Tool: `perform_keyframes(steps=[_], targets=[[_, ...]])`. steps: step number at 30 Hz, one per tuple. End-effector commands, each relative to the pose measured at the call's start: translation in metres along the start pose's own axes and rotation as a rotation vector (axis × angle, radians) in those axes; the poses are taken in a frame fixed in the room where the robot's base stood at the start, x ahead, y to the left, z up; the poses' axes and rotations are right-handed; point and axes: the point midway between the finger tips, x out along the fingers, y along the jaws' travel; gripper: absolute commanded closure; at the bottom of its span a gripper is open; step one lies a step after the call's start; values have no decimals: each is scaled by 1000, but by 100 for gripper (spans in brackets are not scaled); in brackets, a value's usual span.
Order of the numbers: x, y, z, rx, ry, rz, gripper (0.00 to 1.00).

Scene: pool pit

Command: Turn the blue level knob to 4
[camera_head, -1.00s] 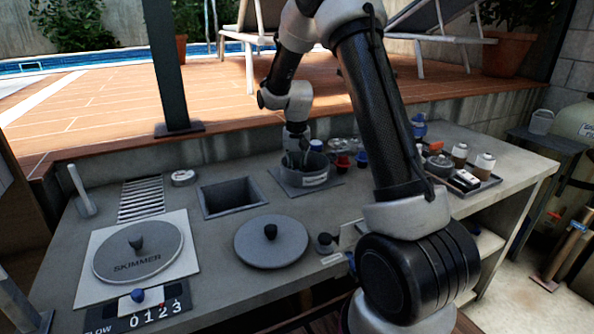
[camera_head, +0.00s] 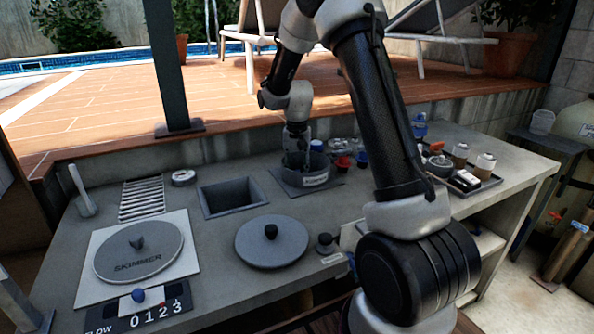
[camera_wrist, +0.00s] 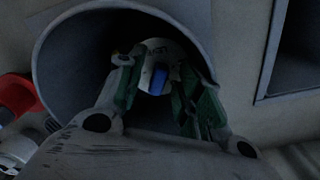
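The blue level knob (camera_wrist: 159,79) sits on a pale round dial (camera_wrist: 158,52) at the bottom of a deep grey round well (camera_wrist: 62,62). Part of the dial's lettering shows, but its numbers are not readable. My gripper (camera_wrist: 157,90) reaches down into the well with its fingers apart, one on each side of the knob. I cannot tell whether either finger touches it. In the head view the well (camera_head: 316,181) stands at the back of the counter, with my gripper (camera_head: 297,160) at its mouth. The knob is hidden there.
A square opening (camera_head: 205,209) lies left of the well. Red and blue caps (camera_head: 343,162) stand close on its right. Another blue knob (camera_head: 138,295) sits on the FLOW panel (camera_head: 110,325) at front left. A tray of bottles (camera_head: 490,187) stands at the right.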

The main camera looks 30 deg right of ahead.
Motion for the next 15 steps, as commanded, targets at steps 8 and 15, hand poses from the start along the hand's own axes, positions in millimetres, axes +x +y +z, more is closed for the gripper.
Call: perform_keyframes(steps=[8, 15], targets=[[-7, 0, 0, 0, 1, -1, 64], [-54, -1, -1, 0, 4, -2, 64]])
